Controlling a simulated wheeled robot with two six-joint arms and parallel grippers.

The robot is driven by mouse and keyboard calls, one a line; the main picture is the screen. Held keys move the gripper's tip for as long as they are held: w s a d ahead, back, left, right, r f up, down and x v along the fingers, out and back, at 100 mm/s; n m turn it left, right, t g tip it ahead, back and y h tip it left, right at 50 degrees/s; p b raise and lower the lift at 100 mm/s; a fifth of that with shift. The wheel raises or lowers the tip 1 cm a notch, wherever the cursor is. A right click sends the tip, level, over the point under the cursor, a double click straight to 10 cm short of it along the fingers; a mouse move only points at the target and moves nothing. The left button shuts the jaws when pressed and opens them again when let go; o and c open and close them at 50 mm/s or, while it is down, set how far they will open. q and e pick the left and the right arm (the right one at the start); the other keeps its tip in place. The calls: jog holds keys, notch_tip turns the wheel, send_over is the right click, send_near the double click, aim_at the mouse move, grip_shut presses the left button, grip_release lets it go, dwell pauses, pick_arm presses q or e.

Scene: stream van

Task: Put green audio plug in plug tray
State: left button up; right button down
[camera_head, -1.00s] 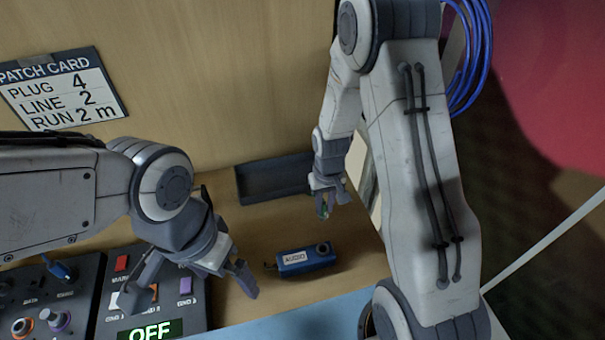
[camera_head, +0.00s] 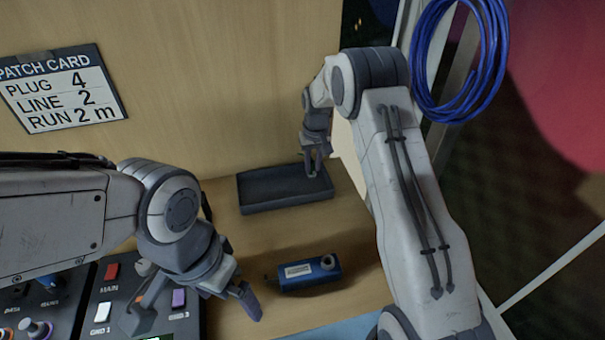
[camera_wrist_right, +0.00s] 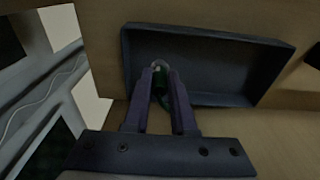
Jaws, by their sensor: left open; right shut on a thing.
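The plug tray (camera_head: 270,190) is a dark shallow rectangular tray on the wooden desk against the back panel; it also fills the upper part of the right wrist view (camera_wrist_right: 215,65). My right gripper (camera_head: 314,170) is at the tray's right end. In the right wrist view my right gripper (camera_wrist_right: 162,80) is shut on the green audio plug (camera_wrist_right: 161,88), with its pale tip toward the tray. Whether the plug touches the tray floor is unclear. My left gripper (camera_head: 238,300) is open and empty, above the desk near the control panel.
A blue box with a label (camera_head: 308,273) stands on the desk in front of the tray. A control panel with coloured switches (camera_head: 112,300) is at lower left. A patch card (camera_head: 60,88) hangs on the back panel. Coiled blue cable (camera_head: 418,70) hangs at upper right.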

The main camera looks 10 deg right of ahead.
jog(key=f, duration=0.1)
jog(key=w+a+f+p, duration=0.1)
jog(key=f, duration=0.1)
jog(key=a+f, duration=0.1)
jog(key=f, duration=0.1)
jog(key=shift+w+p, duration=0.2)
jog(key=shift+p, duration=0.15)
jog(key=shift+f, duration=0.25)
jog(key=shift+f, duration=0.2)
jog(key=c, duration=0.7)
grip_release()
jog(key=shift+c, duration=0.2)
